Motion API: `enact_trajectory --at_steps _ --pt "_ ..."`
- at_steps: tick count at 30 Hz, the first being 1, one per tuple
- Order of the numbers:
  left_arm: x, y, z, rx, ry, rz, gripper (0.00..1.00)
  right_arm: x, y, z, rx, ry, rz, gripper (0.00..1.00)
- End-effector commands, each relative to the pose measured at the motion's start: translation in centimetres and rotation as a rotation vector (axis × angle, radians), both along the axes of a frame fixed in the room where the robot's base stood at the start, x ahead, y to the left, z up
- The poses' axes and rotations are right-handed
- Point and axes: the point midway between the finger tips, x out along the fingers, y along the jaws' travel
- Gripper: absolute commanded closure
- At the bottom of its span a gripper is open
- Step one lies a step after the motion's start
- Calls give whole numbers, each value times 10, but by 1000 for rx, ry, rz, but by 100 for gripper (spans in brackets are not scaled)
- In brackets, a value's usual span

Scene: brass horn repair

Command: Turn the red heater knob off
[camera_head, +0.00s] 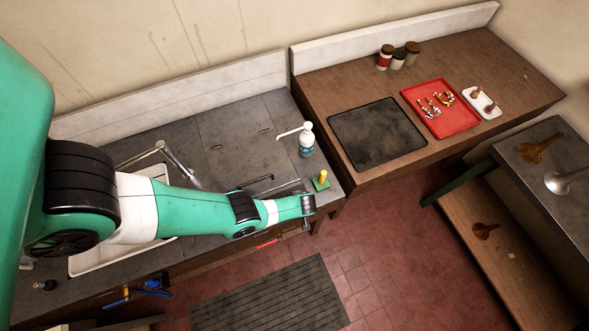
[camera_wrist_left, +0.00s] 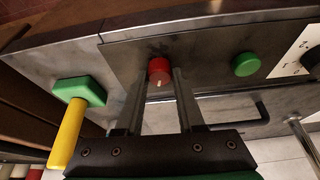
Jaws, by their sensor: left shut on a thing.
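The red heater knob (camera_wrist_left: 159,70) sits on the grey front panel in the left wrist view. It has a small pale mark on its face. My left gripper (camera_wrist_left: 160,84) is shut on the red knob, with one finger on each side of it. In the head view my left gripper (camera_head: 307,208) is at the front right edge of the grey counter, and the knob is hidden there. My right gripper is not in either view.
A green knob (camera_wrist_left: 246,64) is on the same panel, to the right. A green block with a yellow handle (camera_wrist_left: 78,115) is close on the left; it also stands on the counter edge (camera_head: 321,181). Open floor lies in front.

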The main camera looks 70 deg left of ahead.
Motion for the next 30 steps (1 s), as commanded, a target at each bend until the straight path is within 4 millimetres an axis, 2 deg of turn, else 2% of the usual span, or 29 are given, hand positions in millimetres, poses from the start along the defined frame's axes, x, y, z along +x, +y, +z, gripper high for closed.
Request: enact_trajectory --at_steps 12,30 --pt "1 0 -1 -2 -3 228 100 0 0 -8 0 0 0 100" --pt "1 0 1 -2 -3 269 100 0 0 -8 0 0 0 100"
